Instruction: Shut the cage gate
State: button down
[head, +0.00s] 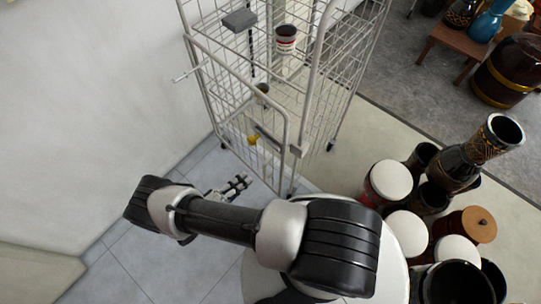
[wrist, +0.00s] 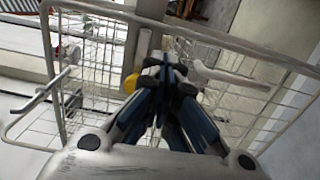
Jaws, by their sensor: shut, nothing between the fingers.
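The wire cage (head: 350,60) stands upright on casters against the white wall. Its gate (head: 236,75), a pale tube frame with a rounded corner, is at the cage's near side; I cannot tell how wide any gap at its free edge is. A yellow knob (head: 252,140) shows low on the cage front, and again in the wrist view (wrist: 131,83). My gripper (head: 240,183) is shut and empty, low in front of the gate. In the wrist view my gripper (wrist: 168,65) has its fingertips together before the gate's bars; contact cannot be told.
Several drums (head: 392,180) crowd the floor right of the cage, close to my arm. The white wall (head: 80,100) bounds the left. Tiled floor (head: 150,255) at lower left is clear.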

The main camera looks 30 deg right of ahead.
jog(key=b+x, duration=0.2)
jog(key=x, duration=1.2)
jog(key=shift+r, duration=0.1)
